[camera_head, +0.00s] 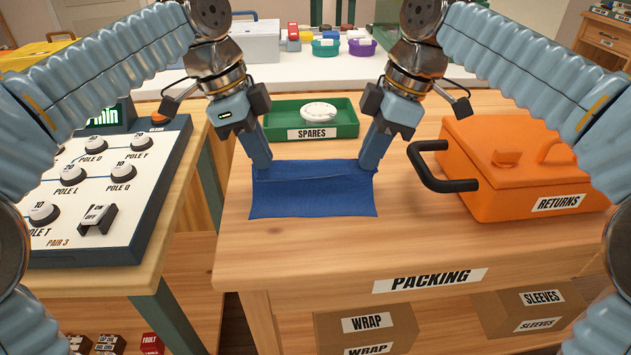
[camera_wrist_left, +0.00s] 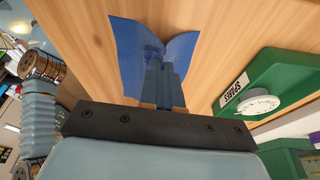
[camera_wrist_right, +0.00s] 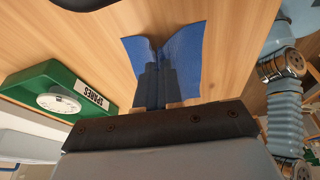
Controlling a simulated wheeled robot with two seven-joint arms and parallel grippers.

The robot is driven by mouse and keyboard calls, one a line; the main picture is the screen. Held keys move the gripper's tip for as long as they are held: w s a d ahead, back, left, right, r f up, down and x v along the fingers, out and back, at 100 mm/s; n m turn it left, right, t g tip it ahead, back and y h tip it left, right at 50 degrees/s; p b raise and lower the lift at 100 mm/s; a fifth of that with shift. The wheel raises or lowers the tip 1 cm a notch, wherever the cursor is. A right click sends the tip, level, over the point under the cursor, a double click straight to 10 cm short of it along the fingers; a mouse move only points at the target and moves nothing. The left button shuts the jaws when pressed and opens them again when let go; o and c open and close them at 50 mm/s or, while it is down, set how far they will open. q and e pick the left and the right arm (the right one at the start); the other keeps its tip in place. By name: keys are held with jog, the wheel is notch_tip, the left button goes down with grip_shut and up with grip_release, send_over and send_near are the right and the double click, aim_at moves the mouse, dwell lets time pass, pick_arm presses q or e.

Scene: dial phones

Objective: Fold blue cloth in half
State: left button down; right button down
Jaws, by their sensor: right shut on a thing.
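The blue cloth (camera_head: 312,200) lies on the wooden packing table, with a crease running across it near its far edge. My left gripper (camera_head: 263,167) is at the cloth's far left corner, its fingers together with cloth bunched between them. The left wrist view shows the cloth (camera_wrist_left: 127,48) rising in a fold at these fingertips (camera_wrist_left: 163,72). My right gripper (camera_head: 367,167) is shut on the far right corner. The right wrist view shows the cloth (camera_wrist_right: 188,50) pinched at the fingertips (camera_wrist_right: 156,75). The fingers hide parts of both corners.
A green SPARES tray (camera_head: 345,128) holding a white dial (camera_head: 319,112) stands just beyond the cloth. An orange RETURNS case (camera_head: 530,165) with a black handle (camera_head: 440,168) is to the right. A dial panel (camera_head: 100,190) is on the left bench. The table in front of the cloth is clear.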

pick_arm(q)
jog(key=shift+r, duration=0.1)
